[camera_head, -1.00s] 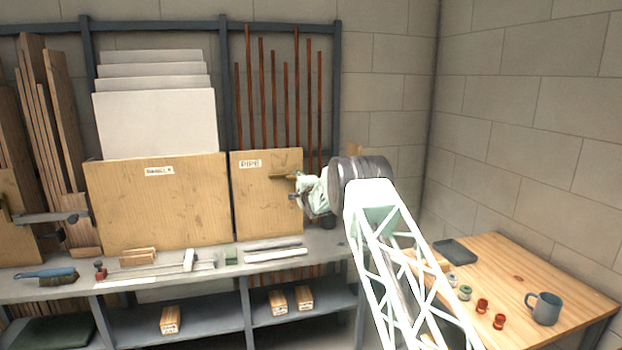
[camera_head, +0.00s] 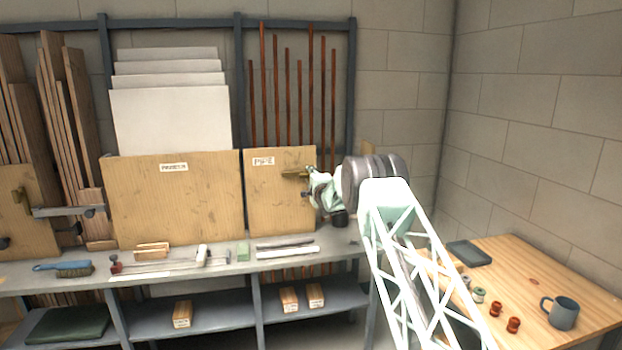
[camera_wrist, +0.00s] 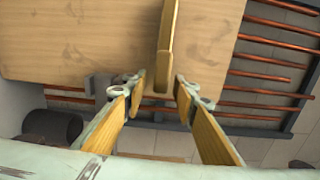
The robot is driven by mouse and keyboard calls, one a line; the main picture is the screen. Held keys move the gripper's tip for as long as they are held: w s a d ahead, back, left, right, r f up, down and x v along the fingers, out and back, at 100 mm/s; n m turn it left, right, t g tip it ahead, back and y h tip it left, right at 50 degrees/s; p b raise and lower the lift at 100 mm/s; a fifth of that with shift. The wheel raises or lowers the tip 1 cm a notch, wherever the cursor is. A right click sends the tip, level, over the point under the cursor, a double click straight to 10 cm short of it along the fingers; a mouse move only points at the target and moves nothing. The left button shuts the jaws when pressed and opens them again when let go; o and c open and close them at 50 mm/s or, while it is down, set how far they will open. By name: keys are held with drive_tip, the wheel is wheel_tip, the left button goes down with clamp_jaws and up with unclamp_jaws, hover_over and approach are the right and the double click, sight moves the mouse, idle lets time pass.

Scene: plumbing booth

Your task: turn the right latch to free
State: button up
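The right latch (camera_head: 294,174) is a brass-coloured bar on the wooden board labelled PIPE. It lies roughly level in the head view. In the wrist view the latch (camera_wrist: 167,50) runs down from the top edge, its end between my fingertips. My gripper (camera_head: 310,182) is at the latch's right end. In the wrist view my gripper (camera_wrist: 160,86) is open, one finger on each side of the bar. Gaps show on both sides, so the fingers do not look closed on it. The latch's pivot is out of the wrist view.
Copper pipes (camera_head: 287,95) stand behind the PIPE board (camera_head: 275,215). The workbench (camera_head: 225,268) below holds a brush and several small items. A wooden table (camera_head: 540,285) with a mug (camera_head: 562,312) stands at right.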

drive_tip(key=shift+s, duration=0.1)
drive_tip(key=s+d, duration=0.2)
drive_tip(key=s, duration=0.9)
drive_tip(key=shift+s, duration=0.3)
idle(0.3)
drive_tip(key=shift+r, duration=0.15)
